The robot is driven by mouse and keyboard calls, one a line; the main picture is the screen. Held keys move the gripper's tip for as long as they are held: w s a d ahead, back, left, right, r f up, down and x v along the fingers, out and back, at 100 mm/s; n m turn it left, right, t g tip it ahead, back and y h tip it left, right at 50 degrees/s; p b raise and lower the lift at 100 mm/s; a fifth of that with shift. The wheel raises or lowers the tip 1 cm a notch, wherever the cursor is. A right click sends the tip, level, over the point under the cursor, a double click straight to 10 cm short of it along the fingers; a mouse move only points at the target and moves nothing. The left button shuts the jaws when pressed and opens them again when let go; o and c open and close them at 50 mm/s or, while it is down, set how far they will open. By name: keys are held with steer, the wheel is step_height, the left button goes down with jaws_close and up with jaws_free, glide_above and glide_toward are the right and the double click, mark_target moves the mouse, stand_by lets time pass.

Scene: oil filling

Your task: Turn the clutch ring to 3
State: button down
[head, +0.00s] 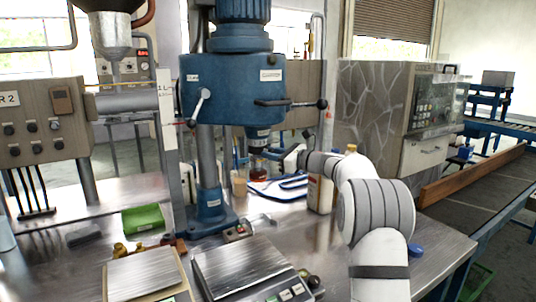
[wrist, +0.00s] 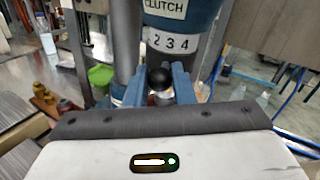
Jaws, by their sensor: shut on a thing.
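The blue drill press (head: 225,85) stands on the metal table. In the wrist view the clutch ring (wrist: 172,43) is a white band with the numbers 2, 3 and 4, below a label reading CLUTCH. In the head view the ring (head: 258,134) is small, under the drill head. My gripper (wrist: 160,85) has blue fingers on either side of a black ball knob (wrist: 159,77) and is shut on it, just below the numbers. In the head view my gripper (head: 284,155) reaches in from the right; the knob is hidden there. I cannot tell which number is set.
A white bottle (head: 320,192) stands close by my arm. The press column (head: 208,160) is just left of the gripper. A lever handle (head: 300,104) sticks out above it.

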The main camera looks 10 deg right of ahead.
stand_by(0.3)
steer(key=c, duration=1.3)
jaws_free()
steer(key=b+v, duration=0.1)
steer(key=v, duration=0.6)
steer(key=shift+s+d, duration=0.25)
steer(key=shift+d, duration=0.05)
